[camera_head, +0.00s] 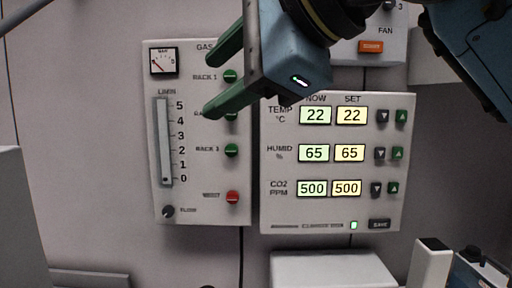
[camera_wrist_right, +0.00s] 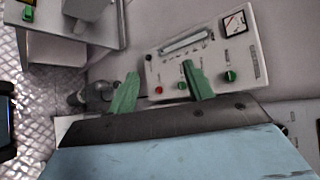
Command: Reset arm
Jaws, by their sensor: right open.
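My right gripper (camera_head: 207,88) comes in from the upper right in the head view. Its two green fingers are apart with nothing between them. They overlap the white gas panel (camera_head: 195,205) near its green rack buttons; whether they touch it I cannot tell. One finger partly covers the middle rack button. In the right wrist view the open fingers (camera_wrist_right: 160,70) point toward the gas panel (camera_wrist_right: 160,60). My left gripper is not in view.
The climate panel (camera_head: 285,215) right of the gas panel reads 22, 65 and 500 in both columns, with a lit green lamp (camera_head: 353,225). A fan panel (camera_head: 385,50) with an orange button is above. A white box (camera_head: 330,270) stands below.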

